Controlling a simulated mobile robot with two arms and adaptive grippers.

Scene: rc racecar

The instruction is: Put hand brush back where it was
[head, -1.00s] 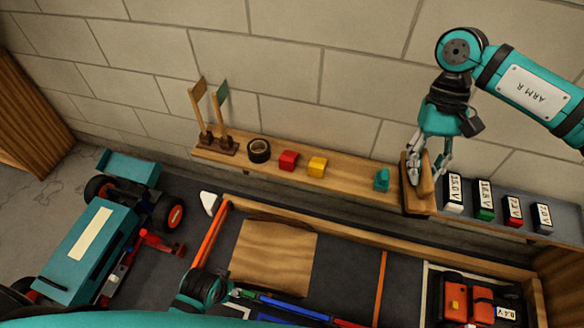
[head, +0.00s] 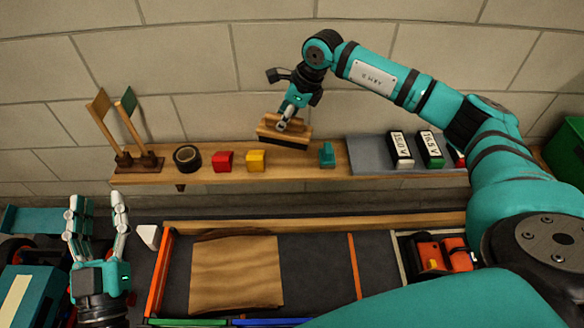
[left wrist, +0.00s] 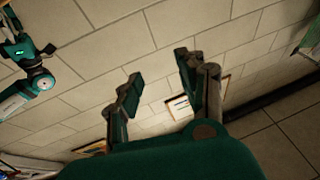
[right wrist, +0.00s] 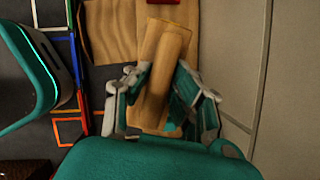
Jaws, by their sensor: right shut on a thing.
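The hand brush (head: 270,134), a wooden block with dark bristles below, is gripped in my right gripper (head: 287,122). In the head view it is at the shelf, between the yellow block (head: 256,160) and the small teal object (head: 327,155); I cannot tell whether its bristles touch the shelf. In the right wrist view its wooden back (right wrist: 165,48) shows between the fingers of my right gripper (right wrist: 158,95). My left gripper (head: 97,205) is open and empty at the lower left, fingers up; its spread fingers show in the left wrist view (left wrist: 160,85).
The wooden shelf (head: 220,177) on the wall holds flags, black tape (head: 187,158), a red block (head: 223,161) and battery packs (head: 401,149) on a grey mat. Below are a wooden board (head: 235,272) and orange strips. A teal car (head: 28,295) stands lower left.

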